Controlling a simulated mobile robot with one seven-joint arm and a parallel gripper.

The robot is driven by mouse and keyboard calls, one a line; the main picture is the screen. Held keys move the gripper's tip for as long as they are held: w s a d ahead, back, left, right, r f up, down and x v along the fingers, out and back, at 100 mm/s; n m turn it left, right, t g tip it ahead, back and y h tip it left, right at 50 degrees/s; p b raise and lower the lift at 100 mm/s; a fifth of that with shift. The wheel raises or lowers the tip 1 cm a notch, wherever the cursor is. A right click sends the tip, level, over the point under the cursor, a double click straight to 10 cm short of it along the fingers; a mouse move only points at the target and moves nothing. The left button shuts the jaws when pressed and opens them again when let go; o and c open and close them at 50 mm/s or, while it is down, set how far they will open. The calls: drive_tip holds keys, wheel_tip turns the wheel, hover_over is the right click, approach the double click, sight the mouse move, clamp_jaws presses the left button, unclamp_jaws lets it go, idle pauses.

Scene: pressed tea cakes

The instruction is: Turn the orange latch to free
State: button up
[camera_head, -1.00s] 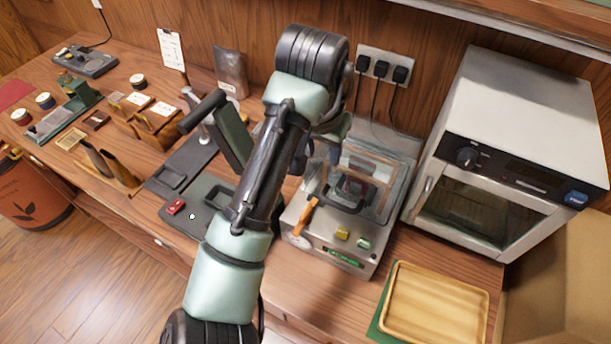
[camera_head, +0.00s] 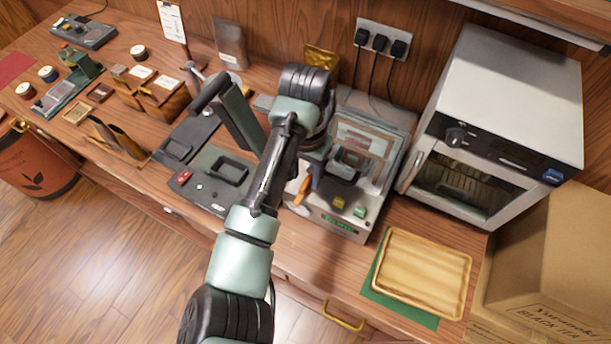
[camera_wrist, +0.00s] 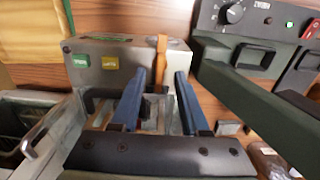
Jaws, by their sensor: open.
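The orange latch (camera_head: 301,191) is on the front left of a grey machine (camera_head: 345,224) with a clear lid. In the wrist view the latch (camera_wrist: 161,58) stands as a narrow upright bar beyond my fingertips. My gripper (camera_wrist: 158,82) is open, its two blue fingers apart and nothing held between them. The latch lines up with the gap between the fingers, slightly ahead of them; I cannot tell whether either finger touches it. In the head view my arm hides most of the gripper.
The machine carries a green button (camera_head: 360,211) and a yellow button (camera_head: 338,202). A dark press with a long handle (camera_head: 238,120) stands close on the left. An oven (camera_head: 500,120) and a wooden tray (camera_head: 425,270) are on the right.

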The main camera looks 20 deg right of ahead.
sight(308, 182)
drive_tip(key=shift+f, duration=1.4)
clamp_jaws()
